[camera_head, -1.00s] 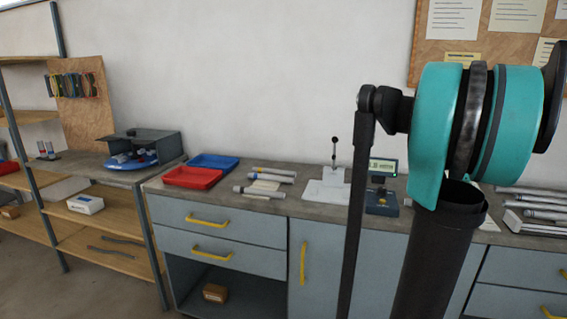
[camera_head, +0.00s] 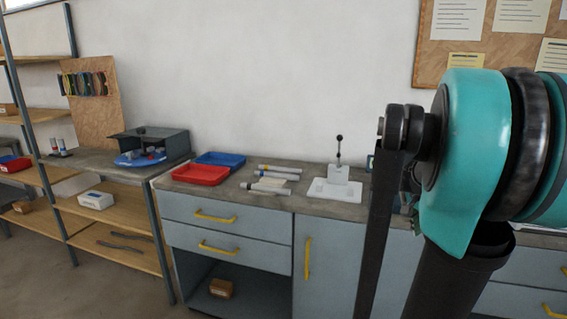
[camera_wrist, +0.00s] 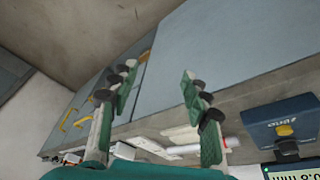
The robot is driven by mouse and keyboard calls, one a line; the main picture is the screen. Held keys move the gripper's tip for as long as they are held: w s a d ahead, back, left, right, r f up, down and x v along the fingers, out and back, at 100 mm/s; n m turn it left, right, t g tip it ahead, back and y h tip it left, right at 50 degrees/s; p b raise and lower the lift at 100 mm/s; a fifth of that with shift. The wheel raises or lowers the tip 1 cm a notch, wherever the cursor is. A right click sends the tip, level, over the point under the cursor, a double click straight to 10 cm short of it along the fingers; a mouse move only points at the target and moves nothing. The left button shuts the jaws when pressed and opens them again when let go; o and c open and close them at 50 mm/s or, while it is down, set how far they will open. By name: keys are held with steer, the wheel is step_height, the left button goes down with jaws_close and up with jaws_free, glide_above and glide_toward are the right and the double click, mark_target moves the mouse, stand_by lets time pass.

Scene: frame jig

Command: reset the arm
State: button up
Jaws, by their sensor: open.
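My gripper (camera_wrist: 157,92) shows in the wrist view with its two green and grey fingers spread apart and nothing between them. Past the fingers lie the bench edge and the blue-grey cabinet fronts, and the picture is tilted almost upside down. In the head view my teal and black arm fills the right side, and my gripper is not seen there. The white press stand (camera_head: 337,186) is on the bench just left of my arm. The blue gauge (camera_wrist: 283,125) shows at the lower right of the wrist view, apart from the fingers.
A red tray (camera_head: 200,174) and a blue tray (camera_head: 232,160) sit on the bench (camera_head: 310,206), left of several rods (camera_head: 273,187). A shelf rack (camera_head: 113,217) stands at the left. A cork board (camera_head: 430,55) hangs behind my arm. The floor at lower left is clear.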

steer(key=s+a+f+n+t+y, duration=0.1)
steer(key=s+a+f+n, duration=0.2)
steer(key=a, duration=0.4)
steer(key=s+a+f+n+t+y, duration=0.1)
steer(key=s+a+f+n, duration=0.2)
steer(key=a+f+n, duration=0.3)
steer(key=s+a+f+n+t+y, duration=0.1)
steer(key=s+a+f+n, duration=0.2)
steer(key=a+f, duration=0.3)
steer(key=a+n, duration=0.1)
steer(key=a, duration=0.2)
steer(key=shift+s+a+n, duration=0.25)
steer(key=shift+a+n, duration=0.05)
steer(key=shift+n, duration=0.1)
